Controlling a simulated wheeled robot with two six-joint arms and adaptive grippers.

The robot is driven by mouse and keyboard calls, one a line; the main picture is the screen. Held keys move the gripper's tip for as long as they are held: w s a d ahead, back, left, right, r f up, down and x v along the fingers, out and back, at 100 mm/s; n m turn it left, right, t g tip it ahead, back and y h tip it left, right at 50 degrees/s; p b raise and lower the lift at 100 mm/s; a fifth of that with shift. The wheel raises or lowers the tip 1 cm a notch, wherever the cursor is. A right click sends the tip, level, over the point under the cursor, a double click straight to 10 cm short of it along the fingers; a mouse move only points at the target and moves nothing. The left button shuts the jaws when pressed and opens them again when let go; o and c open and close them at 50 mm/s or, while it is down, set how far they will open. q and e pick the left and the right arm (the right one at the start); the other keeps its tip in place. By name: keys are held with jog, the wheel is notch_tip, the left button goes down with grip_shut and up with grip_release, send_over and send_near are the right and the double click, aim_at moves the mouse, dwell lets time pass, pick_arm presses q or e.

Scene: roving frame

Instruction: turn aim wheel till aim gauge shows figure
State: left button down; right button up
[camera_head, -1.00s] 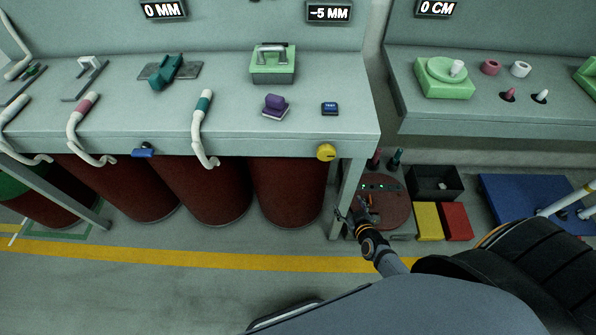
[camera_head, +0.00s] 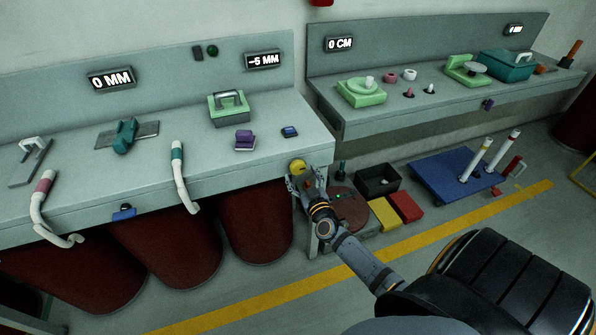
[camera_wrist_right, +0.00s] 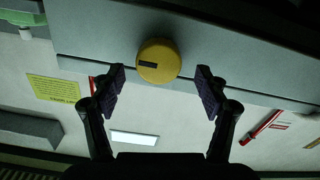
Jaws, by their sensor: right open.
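A round yellow knob (camera_head: 298,166) sits on the front edge of the left bench; the right wrist view shows the same knob (camera_wrist_right: 159,62) with a dark bar on its face. My right gripper (camera_head: 301,181) is open at the knob. In the wrist view its fingertips (camera_wrist_right: 160,80) stand left and right of the knob, with gaps on both sides. Gauges read "0 MM" (camera_head: 111,79), "-5 MM" (camera_head: 263,60) and "0 CM" (camera_head: 339,44). I cannot tell from labels which is the aim gauge. My left gripper is out of view.
A green box with a handle (camera_head: 228,109), a purple block (camera_head: 244,141) and a blue button block (camera_head: 289,132) are on the left bench. A black bin (camera_head: 377,181), yellow and red blocks and a blue platform (camera_head: 440,172) stand on the floor. Dark red drums are under the bench.

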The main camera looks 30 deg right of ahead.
aim_at(299, 170)
jog(key=x, duration=0.3)
jog(key=shift+w+d+f, duration=0.1)
jog(key=shift+w+d, duration=0.1)
jog(key=c, duration=1.2)
jog(key=shift+m, duration=0.3)
jog(key=shift+m+p, duration=0.35)
jog(key=shift+m, duration=2.15)
jog(key=o, duration=1.2)
